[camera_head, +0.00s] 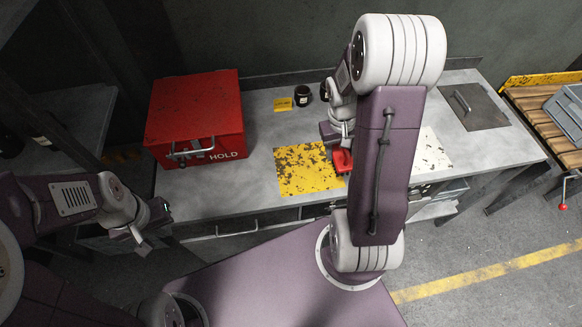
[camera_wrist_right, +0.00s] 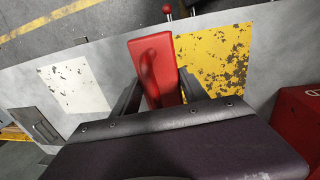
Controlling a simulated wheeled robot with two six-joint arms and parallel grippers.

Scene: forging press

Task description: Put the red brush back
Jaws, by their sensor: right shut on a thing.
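The red brush (camera_wrist_right: 151,62) is held in my right gripper (camera_wrist_right: 158,93), whose two dark fingers close on its sides in the right wrist view. In the head view part of the brush (camera_head: 343,161) shows at the right edge of the yellow worn patch (camera_head: 306,170); my right arm hides the rest. I cannot tell whether the brush touches the worktop. My left gripper (camera_head: 148,226) is empty, with its fingers apart, at the left in front of the worktop.
The grey worktop (camera_head: 258,120) carries a red HOLD box (camera_head: 195,115) at the left, dark jars (camera_head: 302,95) and a small yellow card (camera_head: 283,104) at the back. A white worn patch (camera_wrist_right: 73,83) lies beside the brush. A slatted bench (camera_head: 545,118) stands at the right.

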